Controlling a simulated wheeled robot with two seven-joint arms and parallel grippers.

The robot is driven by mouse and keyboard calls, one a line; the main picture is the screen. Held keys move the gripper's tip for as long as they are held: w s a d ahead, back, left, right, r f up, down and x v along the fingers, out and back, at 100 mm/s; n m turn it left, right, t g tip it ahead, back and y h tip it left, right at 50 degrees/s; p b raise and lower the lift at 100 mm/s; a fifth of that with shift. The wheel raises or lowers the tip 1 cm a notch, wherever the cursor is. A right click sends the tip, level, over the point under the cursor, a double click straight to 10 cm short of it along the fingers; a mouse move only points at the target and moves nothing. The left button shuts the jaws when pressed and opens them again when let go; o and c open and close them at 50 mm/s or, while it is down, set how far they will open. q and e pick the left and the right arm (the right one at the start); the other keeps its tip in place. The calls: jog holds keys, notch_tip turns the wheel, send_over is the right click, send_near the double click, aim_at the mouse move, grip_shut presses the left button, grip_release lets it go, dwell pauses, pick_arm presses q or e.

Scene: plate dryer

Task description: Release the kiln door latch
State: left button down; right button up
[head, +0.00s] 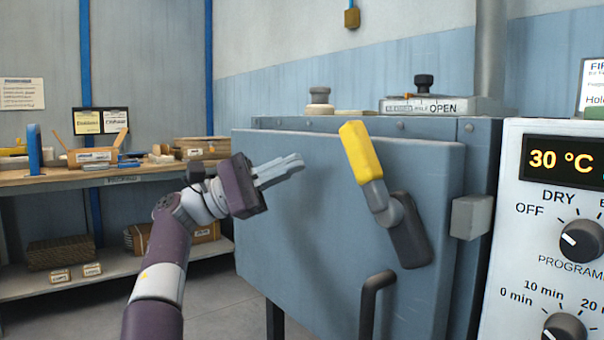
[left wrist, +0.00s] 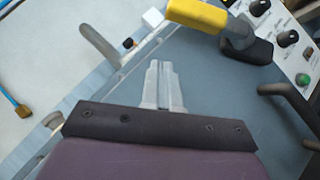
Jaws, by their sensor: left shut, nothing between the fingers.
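The kiln door (head: 310,220) is a large blue-grey panel in the head view. Its latch has a yellow grip (head: 360,150) on a grey lever, tilted up and slightly left from a dark mount (head: 408,232) on the door. A grey catch block (head: 470,217) sits to the right of the door. My left gripper (head: 298,161) is shut and empty in front of the door, left of the yellow grip and apart from it. In the left wrist view the shut fingers (left wrist: 159,66) point toward the door's upper part, with the yellow grip (left wrist: 197,14) beyond them. My right gripper is not in view.
A dark door handle (head: 372,300) juts out below the latch. A control panel (head: 545,225) reading 30 °C stands at the right. A vent slide marked OPEN (head: 444,106) is on the kiln top. A wooden workbench (head: 100,176) with boxes is at the left.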

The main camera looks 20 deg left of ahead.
pick_arm(q)
jog(key=s+a+f, duration=0.1)
jog(key=s+a, duration=0.2)
jog(key=a, duration=0.3)
jog(key=shift+f, duration=0.25)
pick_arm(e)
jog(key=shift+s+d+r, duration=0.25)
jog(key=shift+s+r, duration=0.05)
